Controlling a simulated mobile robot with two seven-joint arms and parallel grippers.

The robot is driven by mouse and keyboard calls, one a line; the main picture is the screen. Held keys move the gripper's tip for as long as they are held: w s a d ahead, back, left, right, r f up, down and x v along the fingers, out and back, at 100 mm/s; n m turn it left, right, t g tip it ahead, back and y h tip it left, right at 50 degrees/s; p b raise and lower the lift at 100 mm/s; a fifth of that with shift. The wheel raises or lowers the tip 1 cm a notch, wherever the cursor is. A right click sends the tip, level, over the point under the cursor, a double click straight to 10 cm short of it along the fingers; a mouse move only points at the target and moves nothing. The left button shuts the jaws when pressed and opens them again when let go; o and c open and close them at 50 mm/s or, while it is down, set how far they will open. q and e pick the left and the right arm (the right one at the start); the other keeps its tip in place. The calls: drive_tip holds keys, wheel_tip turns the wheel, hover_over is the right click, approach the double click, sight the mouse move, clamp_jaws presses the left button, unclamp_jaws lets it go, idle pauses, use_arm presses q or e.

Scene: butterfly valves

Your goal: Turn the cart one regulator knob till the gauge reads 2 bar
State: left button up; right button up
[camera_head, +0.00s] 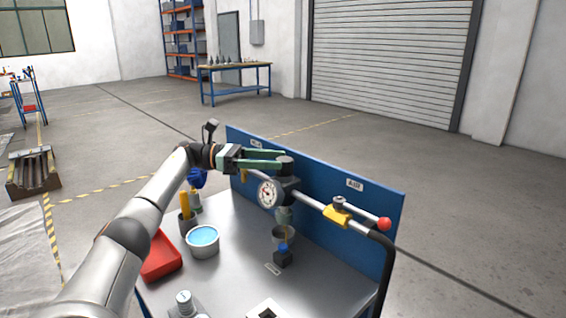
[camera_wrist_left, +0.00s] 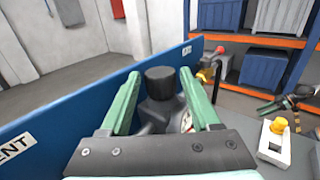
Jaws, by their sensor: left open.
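The dark round regulator knob (camera_head: 285,161) sits on top of the regulator on the cart's pipe. The white-faced gauge (camera_head: 267,194) hangs just below it, its reading too small to tell. My left gripper (camera_head: 283,160) reaches in from the left at knob height. In the left wrist view the knob (camera_wrist_left: 160,80) stands between the two green fingers of my left gripper (camera_wrist_left: 160,73), with a visible gap on each side. The gripper is open and holds nothing. The gauge is mostly hidden in the wrist view behind the right finger.
A blue panel (camera_head: 375,205) stands close behind the pipe. A yellow valve part (camera_head: 338,214) and red ball (camera_head: 384,224) are on the pipe's right end. A bowl of blue liquid (camera_head: 203,239) and red tray (camera_head: 161,258) sit on the cart's left. The cart top (camera_head: 235,270) has bare room.

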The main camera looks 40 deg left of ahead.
use_arm(q)
drive_tip(key=shift+v, duration=2.2)
